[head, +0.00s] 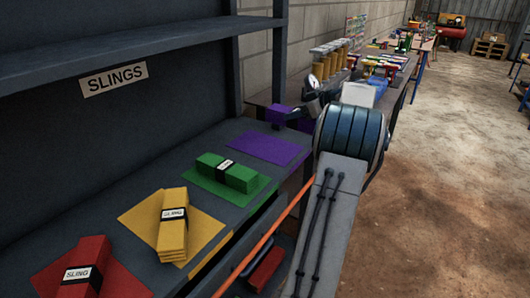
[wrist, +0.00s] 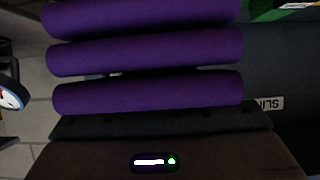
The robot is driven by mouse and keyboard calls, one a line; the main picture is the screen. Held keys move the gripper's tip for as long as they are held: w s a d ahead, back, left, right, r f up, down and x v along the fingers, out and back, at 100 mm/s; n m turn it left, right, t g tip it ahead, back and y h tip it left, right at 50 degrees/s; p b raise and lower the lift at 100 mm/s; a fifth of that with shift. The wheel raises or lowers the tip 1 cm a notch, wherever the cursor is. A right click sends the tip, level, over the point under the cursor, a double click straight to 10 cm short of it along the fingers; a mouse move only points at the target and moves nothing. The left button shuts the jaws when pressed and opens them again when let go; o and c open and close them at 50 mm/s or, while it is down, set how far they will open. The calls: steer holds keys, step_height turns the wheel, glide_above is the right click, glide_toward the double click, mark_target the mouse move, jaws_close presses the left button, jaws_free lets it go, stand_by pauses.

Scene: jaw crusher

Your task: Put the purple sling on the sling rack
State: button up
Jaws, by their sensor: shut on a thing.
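The purple sling (head: 276,112) is a folded purple bundle held at my gripper (head: 290,119), just beyond the far edge of the purple mat. It fills the upper part of the wrist view (wrist: 145,55) as several purple folds. My gripper is shut on it; the fingertips are mostly hidden by the sling. The sling rack is a dark grey shelf (head: 110,209) under a "SLINGS" sign (head: 114,79). On it the flat purple mat (head: 268,149) is bare. I cannot tell whether the sling touches the shelf.
On the shelf, the green sling (head: 240,178), yellow sling (head: 173,240) and red sling (head: 88,264) lie on matching mats. An upper shelf (head: 140,50) hangs over them. A dial gauge (head: 313,84) stands close behind my gripper. Benches with parts (head: 385,75) run along the wall.

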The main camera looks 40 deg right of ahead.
mark_target(292, 127)
steer(key=x, duration=0.8)
steer(key=a+x, duration=0.1)
steer(key=x, duration=0.4)
steer(key=shift+s+a+f, duration=0.1)
steer(key=shift+s+f, duration=0.15)
steer(key=shift+s, duration=0.05)
step_height(292, 127, down, 4)
steer(key=shift+f+b, duration=0.1)
steer(key=shift+b, duration=0.3)
steer(key=o, duration=1.3)
steer(key=shift+s, duration=0.15)
steer(key=v, duration=1.1)
steer(key=shift+s+r, duration=0.3)
